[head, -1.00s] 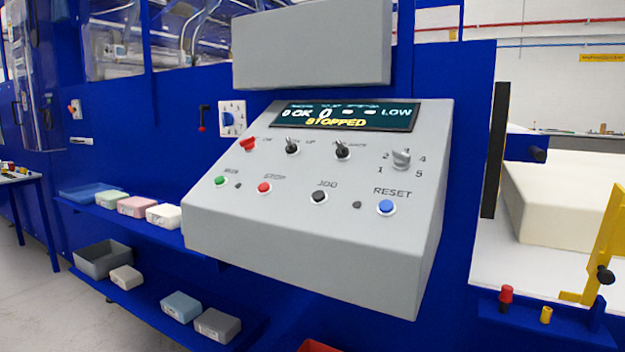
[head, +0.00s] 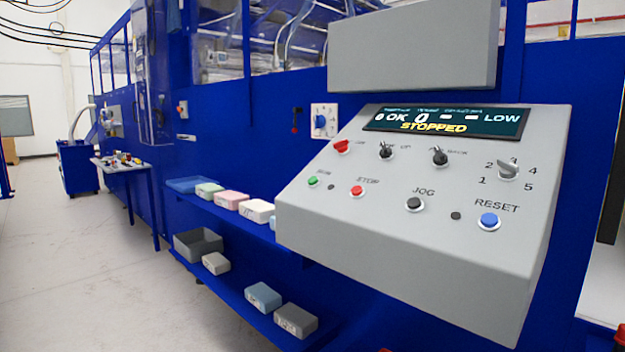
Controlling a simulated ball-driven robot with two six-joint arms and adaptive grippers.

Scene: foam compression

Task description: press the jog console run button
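The jog console (head: 420,256) is a grey sloped box on the blue machine, right of centre in the head view. Its green run button (head: 313,181) sits at the left of the lower button row. To its right are the red stop button (head: 357,191), the black jog button (head: 414,204) and the blue reset button (head: 489,221). The display (head: 448,121) reads STOPPED. Neither of my grippers shows in the head view.
A blue shelf (head: 180,203) with small foam blocks runs left of the console. A lower shelf (head: 233,293) holds a grey bin (head: 198,244) and more blocks. A small table (head: 122,162) stands farther back.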

